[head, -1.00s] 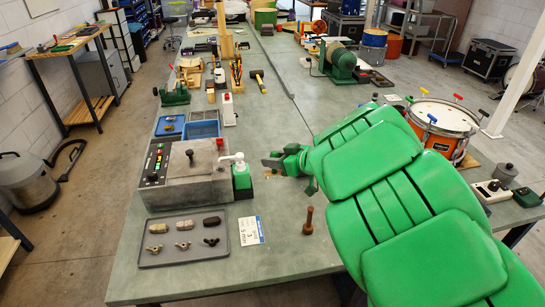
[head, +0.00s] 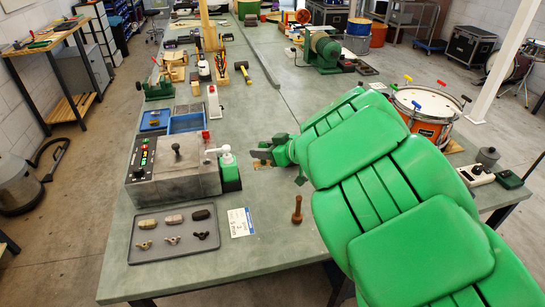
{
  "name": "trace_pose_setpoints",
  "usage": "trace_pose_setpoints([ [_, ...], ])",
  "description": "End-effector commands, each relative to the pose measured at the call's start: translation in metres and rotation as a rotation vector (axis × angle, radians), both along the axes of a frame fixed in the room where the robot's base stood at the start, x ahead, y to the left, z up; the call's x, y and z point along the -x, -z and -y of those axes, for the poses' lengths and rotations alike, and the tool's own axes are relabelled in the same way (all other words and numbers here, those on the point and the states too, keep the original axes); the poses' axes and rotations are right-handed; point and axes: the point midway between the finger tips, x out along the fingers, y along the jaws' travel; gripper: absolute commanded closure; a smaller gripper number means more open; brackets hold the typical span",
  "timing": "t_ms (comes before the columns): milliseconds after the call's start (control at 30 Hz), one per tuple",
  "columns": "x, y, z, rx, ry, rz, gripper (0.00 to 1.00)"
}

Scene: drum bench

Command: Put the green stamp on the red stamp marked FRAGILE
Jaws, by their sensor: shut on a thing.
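My gripper (head: 262,154) is over the middle of the bench, its dark jaws pointing left. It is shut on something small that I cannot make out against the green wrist. I cannot pick out the green stamp for certain. I cannot make out a red stamp or any FRAGILE marking. My green arm covers much of the right side of the bench.
Left of my gripper stand a green bottle with a white pump top (head: 230,172) and a grey control box (head: 178,166). Nearer are a tray (head: 188,245) of small parts, a printed card (head: 241,222) and a wooden peg (head: 297,210). A drum (head: 428,112) stands right.

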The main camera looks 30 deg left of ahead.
Motion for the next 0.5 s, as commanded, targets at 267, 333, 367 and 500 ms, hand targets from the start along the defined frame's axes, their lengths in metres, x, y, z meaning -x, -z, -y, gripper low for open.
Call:
trace_pose_setpoints([
  [267,-0.033,-0.026,0.024,-0.015,-0.022,-0.006,0.95],
  [333,-0.043,-0.034,0.033,-0.016,-0.030,-0.005,0.95],
  [367,-0.046,-0.037,0.037,-0.015,-0.034,-0.006,0.95],
  [500,-0.063,-0.049,0.056,-0.009,-0.042,-0.004,0.95],
])
